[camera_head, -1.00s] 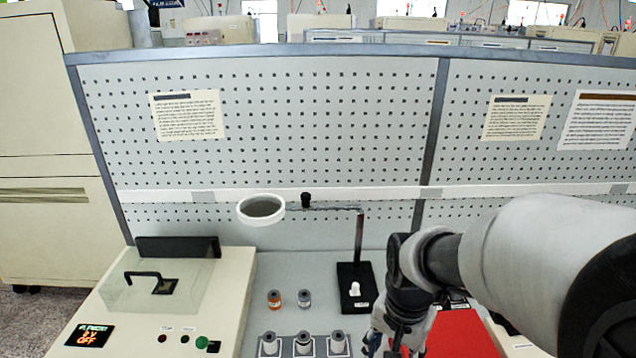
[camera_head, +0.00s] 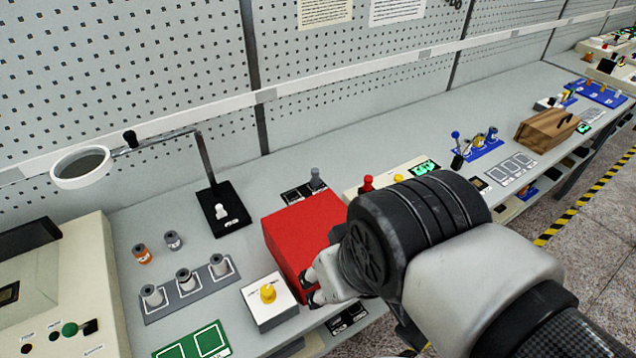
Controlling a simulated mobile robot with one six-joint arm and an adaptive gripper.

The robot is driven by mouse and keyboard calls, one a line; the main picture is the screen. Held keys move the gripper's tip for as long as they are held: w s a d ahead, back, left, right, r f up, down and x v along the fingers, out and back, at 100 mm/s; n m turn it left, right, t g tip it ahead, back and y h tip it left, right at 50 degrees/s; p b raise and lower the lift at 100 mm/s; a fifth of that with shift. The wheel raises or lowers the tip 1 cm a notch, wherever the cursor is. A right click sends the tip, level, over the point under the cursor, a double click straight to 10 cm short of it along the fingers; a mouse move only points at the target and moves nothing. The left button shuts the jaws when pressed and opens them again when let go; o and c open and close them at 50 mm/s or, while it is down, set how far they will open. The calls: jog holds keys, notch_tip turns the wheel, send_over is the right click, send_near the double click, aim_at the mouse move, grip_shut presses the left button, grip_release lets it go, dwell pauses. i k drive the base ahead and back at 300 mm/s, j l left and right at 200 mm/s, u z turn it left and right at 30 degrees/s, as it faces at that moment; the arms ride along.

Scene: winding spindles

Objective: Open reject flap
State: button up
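A red box (camera_head: 300,225) stands on the bench near the middle of the picture; it may be the reject bin. Its top and part of its left side show, and no separate flap or handle can be made out. My gripper (camera_head: 313,288) is at the front of the red box, low and near the bench's front edge. My wrist and arm cover the box's right front part. The fingertips are small and partly hidden, so their opening and any contact with the box cannot be told.
A white box with a yellow knob (camera_head: 268,293) stands close left of my gripper. A grey rack (camera_head: 187,292) with several spools is further left. A black stand (camera_head: 222,210) with a magnifier is behind. A cream control box (camera_head: 392,178) is behind my wrist.

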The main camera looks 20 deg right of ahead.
aim_at(299, 231)
jog(key=l+z, duration=0.2)
jog(key=j+z, duration=0.3)
jog(key=j, duration=0.35)
jog(key=j+z, duration=0.35)
jog(key=j, duration=0.35)
jog(key=k+u, duration=0.1)
jog(key=u, duration=0.3)
